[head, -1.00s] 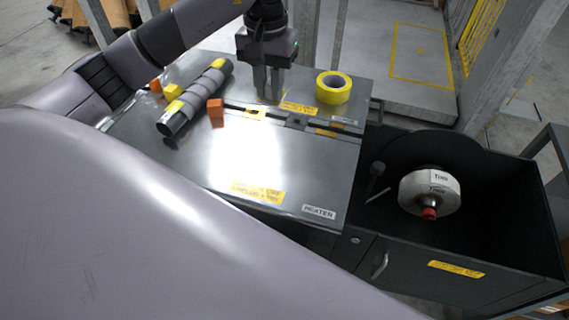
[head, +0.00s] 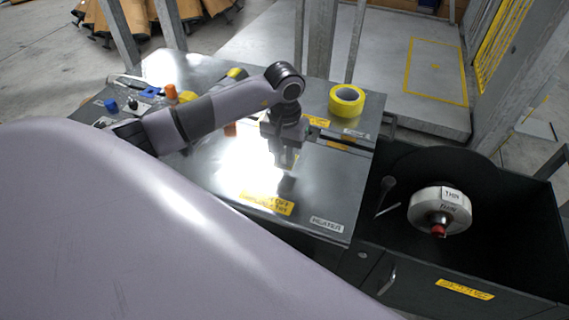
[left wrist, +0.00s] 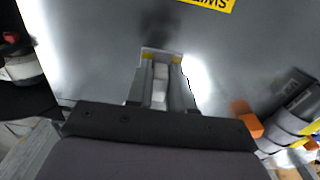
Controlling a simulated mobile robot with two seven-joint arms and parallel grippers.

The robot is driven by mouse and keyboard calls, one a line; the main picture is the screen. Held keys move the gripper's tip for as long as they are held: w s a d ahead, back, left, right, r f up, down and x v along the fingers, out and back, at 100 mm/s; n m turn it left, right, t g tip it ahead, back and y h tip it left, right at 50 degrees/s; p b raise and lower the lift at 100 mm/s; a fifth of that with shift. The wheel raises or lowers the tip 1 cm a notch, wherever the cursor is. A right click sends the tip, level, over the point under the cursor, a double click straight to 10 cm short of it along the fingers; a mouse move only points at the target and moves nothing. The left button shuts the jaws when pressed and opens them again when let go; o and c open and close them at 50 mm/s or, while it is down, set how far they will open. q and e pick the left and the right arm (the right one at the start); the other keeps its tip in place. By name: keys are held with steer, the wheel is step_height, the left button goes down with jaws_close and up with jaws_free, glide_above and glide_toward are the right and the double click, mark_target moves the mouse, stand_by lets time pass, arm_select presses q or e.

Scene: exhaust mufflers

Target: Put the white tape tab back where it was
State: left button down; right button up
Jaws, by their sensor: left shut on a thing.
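My left gripper (head: 284,163) hangs over the bright front part of the grey metal bench top (head: 205,190), fingers pointing down. In the left wrist view my left gripper (left wrist: 161,72) is shut on a small pale piece (left wrist: 160,72), which looks like the white tape tab. Small yellow patches show by the fingertips. The fingers hide most of the piece, and in the head view it is too small to make out. A white roll with printed labels (head: 427,212) lies in the dark bin at the right. My right gripper is not in view.
A yellow tape roll (head: 347,100) stands at the back right of the bench top. My left arm partly covers a grey-wrapped tube and orange blocks (left wrist: 246,119). A dark bin (head: 510,230) adjoins the bench at the right.

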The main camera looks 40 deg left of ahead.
mark_target(285, 163)
arm_select(q)
step_height(285, 163, down, 4)
steer(key=shift+f, duration=0.1)
steer(key=shift+f+b, duration=0.15)
steer(key=shift+b, duration=0.2)
steer(key=c, duration=1)
jaws_free()
steer(key=shift+r, duration=0.2)
